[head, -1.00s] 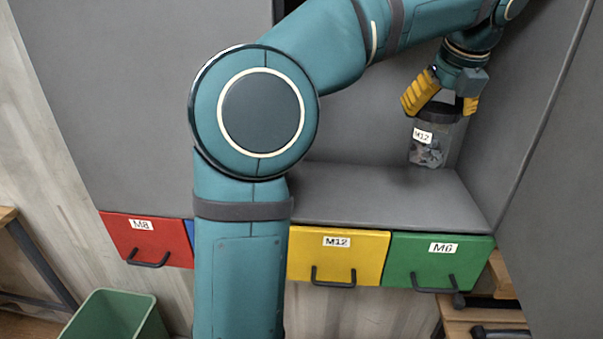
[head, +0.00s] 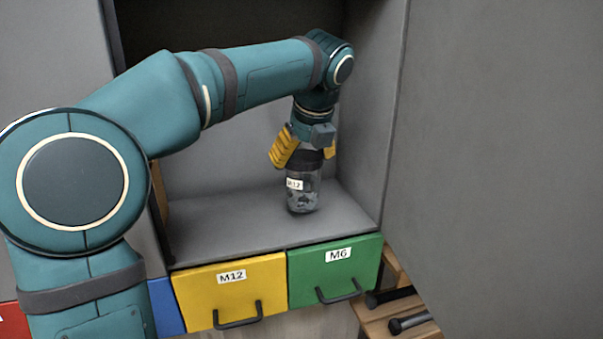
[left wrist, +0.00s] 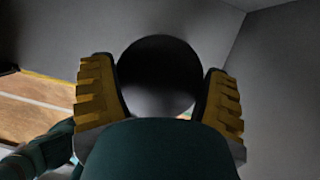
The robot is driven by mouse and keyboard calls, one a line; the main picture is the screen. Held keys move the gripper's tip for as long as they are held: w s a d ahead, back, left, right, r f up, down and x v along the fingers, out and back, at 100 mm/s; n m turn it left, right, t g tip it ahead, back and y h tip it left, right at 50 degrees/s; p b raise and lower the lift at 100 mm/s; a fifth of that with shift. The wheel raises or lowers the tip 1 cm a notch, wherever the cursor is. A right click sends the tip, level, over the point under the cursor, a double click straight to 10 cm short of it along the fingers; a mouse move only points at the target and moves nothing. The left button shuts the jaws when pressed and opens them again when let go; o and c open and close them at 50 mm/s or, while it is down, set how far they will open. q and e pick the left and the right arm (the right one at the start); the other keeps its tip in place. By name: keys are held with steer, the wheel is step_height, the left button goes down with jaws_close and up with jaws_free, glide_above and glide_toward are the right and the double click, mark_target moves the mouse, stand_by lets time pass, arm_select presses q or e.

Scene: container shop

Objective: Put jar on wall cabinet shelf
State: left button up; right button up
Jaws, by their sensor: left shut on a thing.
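The jar (head: 303,191) is clear with a dark lid, an M12 label and small dark parts inside. It is upright inside the grey wall cabinet, at or just above the shelf (head: 215,222); I cannot tell whether its base touches. My left gripper (head: 304,157) is above it with its yellow fingers shut on the lid. In the left wrist view the round dark lid (left wrist: 159,76) sits between both fingers. My right gripper is not in view.
Below the shelf are a yellow M12 drawer (head: 232,289) and a green M6 drawer (head: 335,270) with dark handles. The cabinet's side wall (head: 372,110) is close right of the jar. Shelf room is free to the left. Large bolts (head: 409,321) lie on wood at lower right.

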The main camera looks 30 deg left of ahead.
arm_select(q)
step_height(320, 180, down, 3)
steer(key=shift+r+b, duration=0.15)
steer(key=shift+b, duration=0.25)
steer(key=o, duration=1.1)
steer(key=shift+o, duration=0.2)
steer(key=shift+r, duration=0.1)
steer(key=p+v, duration=0.4)
steer(key=v, duration=0.8)
